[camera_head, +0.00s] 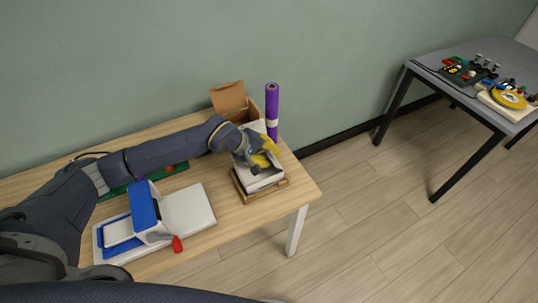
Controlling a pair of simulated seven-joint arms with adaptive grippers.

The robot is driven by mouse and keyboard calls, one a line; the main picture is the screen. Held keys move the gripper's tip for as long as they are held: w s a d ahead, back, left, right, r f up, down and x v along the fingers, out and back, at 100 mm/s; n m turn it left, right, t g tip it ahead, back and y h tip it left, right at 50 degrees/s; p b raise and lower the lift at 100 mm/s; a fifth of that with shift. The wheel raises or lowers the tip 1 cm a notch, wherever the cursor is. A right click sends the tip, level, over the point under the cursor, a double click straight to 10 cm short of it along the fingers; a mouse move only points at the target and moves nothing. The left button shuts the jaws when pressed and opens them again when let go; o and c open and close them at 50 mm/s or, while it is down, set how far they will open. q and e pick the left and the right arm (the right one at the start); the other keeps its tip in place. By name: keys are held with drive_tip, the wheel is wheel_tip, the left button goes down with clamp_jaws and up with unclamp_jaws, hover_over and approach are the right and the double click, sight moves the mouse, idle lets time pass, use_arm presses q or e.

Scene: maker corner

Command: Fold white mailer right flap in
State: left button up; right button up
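The white mailer (263,180) is an open white box on a brown wooden tray (279,186) near the right end of the wooden table. Its raised white panel stands at the back, partly hidden by my arm. The mailer's right flap cannot be made out clearly. My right gripper is not in view.
A purple roll (272,108) stands behind the mailer, beside an open cardboard box (232,102). A blue and white device (146,213) on a white board and a red object (177,244) are at front left. A grey table (431,75) with tools stands apart at right.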

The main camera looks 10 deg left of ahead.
use_arm(q)
drive_tip(key=shift+o, duration=0.3)
clamp_jaws()
drive_tip(key=shift+s+a+f+h, duration=0.15)
drive_tip(key=shift+f+h, duration=0.05)
drive_tip(key=shift+h, duration=0.1)
drive_tip(key=shift+s+a+f+t+h, duration=0.1)
drive_tip(key=shift+a+f+t+h, duration=0.1)
drive_tip(key=shift+t+h, duration=0.6)
drive_tip(key=shift+c, duration=0.3)
unclamp_jaws()
drive_tip(key=shift+d, duration=0.1)
